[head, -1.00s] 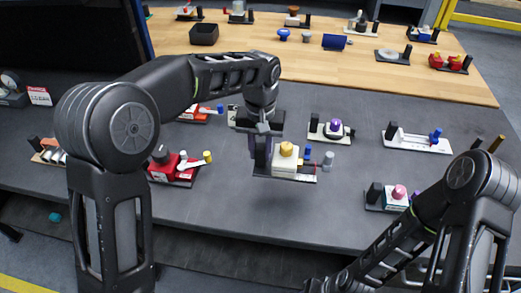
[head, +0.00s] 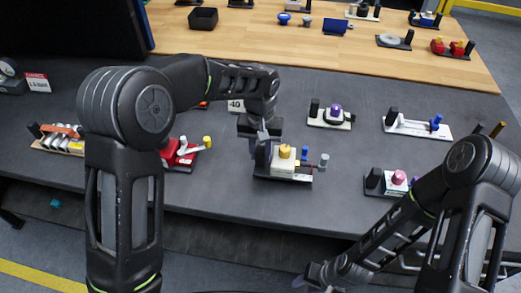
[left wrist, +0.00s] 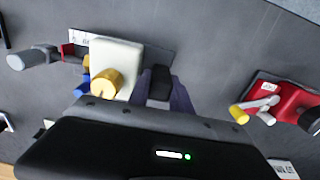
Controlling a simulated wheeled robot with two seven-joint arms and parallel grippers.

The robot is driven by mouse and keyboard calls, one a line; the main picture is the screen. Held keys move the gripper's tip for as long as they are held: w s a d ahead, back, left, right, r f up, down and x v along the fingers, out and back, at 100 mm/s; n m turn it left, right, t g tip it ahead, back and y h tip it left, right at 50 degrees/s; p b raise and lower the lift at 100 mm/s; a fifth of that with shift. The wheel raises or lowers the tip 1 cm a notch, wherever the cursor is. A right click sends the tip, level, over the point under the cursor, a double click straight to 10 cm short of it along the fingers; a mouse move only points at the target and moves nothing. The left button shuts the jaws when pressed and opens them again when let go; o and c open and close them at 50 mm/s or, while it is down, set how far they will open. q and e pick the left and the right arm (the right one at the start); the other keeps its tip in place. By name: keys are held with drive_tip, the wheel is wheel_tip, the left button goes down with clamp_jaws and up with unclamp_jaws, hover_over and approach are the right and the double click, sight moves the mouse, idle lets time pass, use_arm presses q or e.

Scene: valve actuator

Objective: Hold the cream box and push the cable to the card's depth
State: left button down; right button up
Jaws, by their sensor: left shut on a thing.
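The cream box (head: 292,169) stands on a thin dark base plate, with a yellow knob (head: 285,151) on top. It also shows in the left wrist view (left wrist: 115,60). At its right end in the head view are a blue knob (head: 303,153) and a grey cylinder (head: 324,160). The wrist view shows a red piece (left wrist: 68,51) between box and grey cylinder (left wrist: 35,57); I cannot tell which part is the cable or card. My left gripper (head: 262,155) is shut on the black post (left wrist: 160,83) beside the box. My right gripper (head: 318,277) is low at the front, fingers unclear.
A red unit (head: 180,155) stands to the left on the grey table. A purple-knobbed unit (head: 333,112), a white unit with a blue knob (head: 420,128) and a pink-knobbed unit (head: 393,181) stand to the right. Table in front of the cream box is bare.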

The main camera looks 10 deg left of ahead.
sight(260, 161)
use_arm(q)
drive_tip(key=shift+f, duration=0.1)
drive_tip(key=shift+f, duration=0.9)
drive_tip(key=shift+f, duration=0.4)
drive_tip(key=shift+s+f, duration=0.1)
drive_tip(key=shift+f, duration=0.15)
use_arm(e)
drive_tip(key=shift+o, duration=0.2)
idle(0.7)
drive_tip(key=shift+o, duration=0.3)
